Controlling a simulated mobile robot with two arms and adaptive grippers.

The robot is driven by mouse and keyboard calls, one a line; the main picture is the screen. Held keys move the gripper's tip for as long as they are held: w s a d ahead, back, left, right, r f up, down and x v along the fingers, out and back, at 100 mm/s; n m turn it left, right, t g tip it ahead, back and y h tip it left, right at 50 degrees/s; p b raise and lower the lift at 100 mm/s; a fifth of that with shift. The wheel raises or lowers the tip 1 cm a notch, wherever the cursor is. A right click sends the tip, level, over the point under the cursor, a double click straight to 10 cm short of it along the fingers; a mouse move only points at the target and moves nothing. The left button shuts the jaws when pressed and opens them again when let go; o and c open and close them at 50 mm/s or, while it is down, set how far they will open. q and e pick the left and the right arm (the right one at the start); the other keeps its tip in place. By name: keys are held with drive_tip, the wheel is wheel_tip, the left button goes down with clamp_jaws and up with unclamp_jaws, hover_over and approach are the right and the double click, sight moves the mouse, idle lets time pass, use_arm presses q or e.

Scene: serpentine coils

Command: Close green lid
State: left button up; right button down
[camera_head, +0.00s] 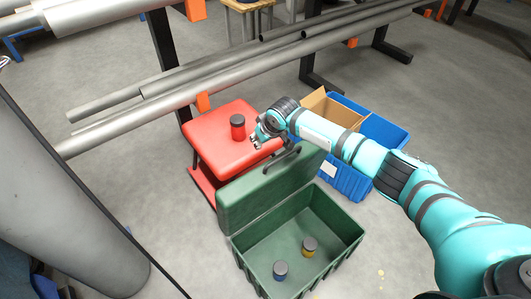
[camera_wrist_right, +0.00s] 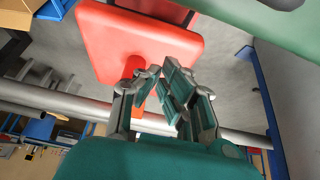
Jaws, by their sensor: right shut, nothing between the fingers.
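The green box (camera_head: 238,255) stands open on the floor at the lower middle of the head view. Its green lid (camera_head: 262,192) is raised at the box's back left side, tilted up, with a dark handle (camera_head: 285,157) near its top edge. My right gripper (camera_head: 256,143) is shut and empty, just beyond the lid's top edge and near the red surface. The right wrist view shows its fingers (camera_wrist_right: 163,78) together with nothing held. A green surface, seemingly the lid, shows at that view's upper right. My left gripper is out of view.
A red table (camera_head: 212,140) with a red, dark-topped can (camera_head: 238,127) stands behind the lid. A blue crate (camera_head: 385,133) with a cardboard box (camera_head: 335,108) stands to the right. Long pipes lie behind.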

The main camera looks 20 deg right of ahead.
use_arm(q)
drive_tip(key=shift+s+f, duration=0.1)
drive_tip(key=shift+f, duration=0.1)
use_arm(e)
drive_tip(key=shift+s+d+f, duration=0.25)
drive_tip(key=shift+s, duration=0.3)
drive_tip(key=shift+s+d+f, duration=0.2)
drive_tip(key=shift+s+f, duration=0.1)
drive_tip(key=shift+s, duration=0.25)
drive_tip(key=shift+s+d+f, duration=0.25)
drive_tip(key=shift+s, duration=0.3)
use_arm(q)
drive_tip(key=shift+p, duration=0.3)
use_arm(e)
drive_tip(key=shift+s, duration=0.1)
